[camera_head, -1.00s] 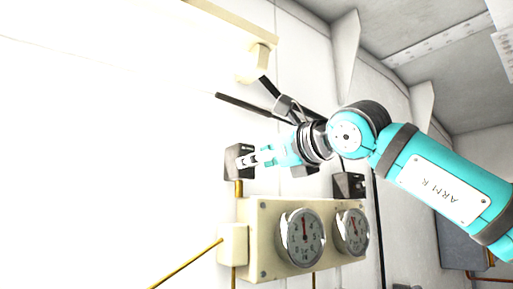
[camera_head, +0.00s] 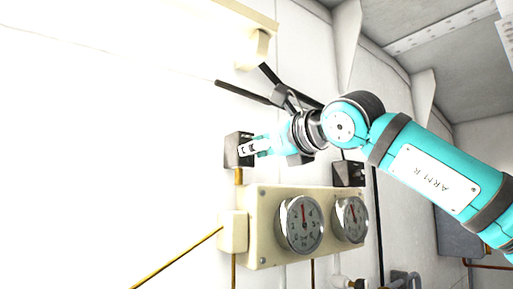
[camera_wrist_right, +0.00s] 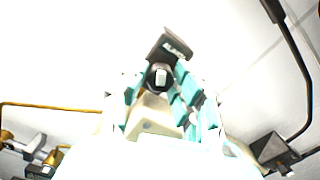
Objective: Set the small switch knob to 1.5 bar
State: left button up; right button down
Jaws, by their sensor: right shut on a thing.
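The small switch is a dark box (camera_head: 231,151) on the white wall, left of centre in the head view. In the right wrist view its dark housing (camera_wrist_right: 165,42) carries white lettering too small to read. Its round dark knob (camera_wrist_right: 160,77) with a pale bar across it shows between my teal fingers. My right gripper (camera_head: 245,149) is at the face of the box and shut on the knob; it also shows in the right wrist view (camera_wrist_right: 160,85). The knob's scale cannot be read. My left gripper is not in view.
A cream panel with two round gauges, left (camera_head: 300,223) and right (camera_head: 351,220), is below the switch. Another dark box (camera_head: 348,173) is to the right. A dark bar (camera_head: 243,92) and a cream fitting (camera_head: 255,50) are above. A brass pipe (camera_head: 180,256) runs lower left.

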jog(key=shift+f+m+b, duration=0.1)
jog(key=shift+m+b, duration=1.1)
jog(key=shift+b, duration=0.2)
jog(key=shift+m+b, duration=0.8)
jog(key=shift+m, duration=0.4)
jog(key=shift+r+m, duration=0.2)
jog(key=shift+m, duration=0.1)
jog(key=shift+d, duration=0.1)
jog(key=shift+r, duration=0.1)
jog(key=c, duration=1.1)
grip_release()
jog(key=shift+o, duration=0.2)
jog(key=v, duration=1.2)
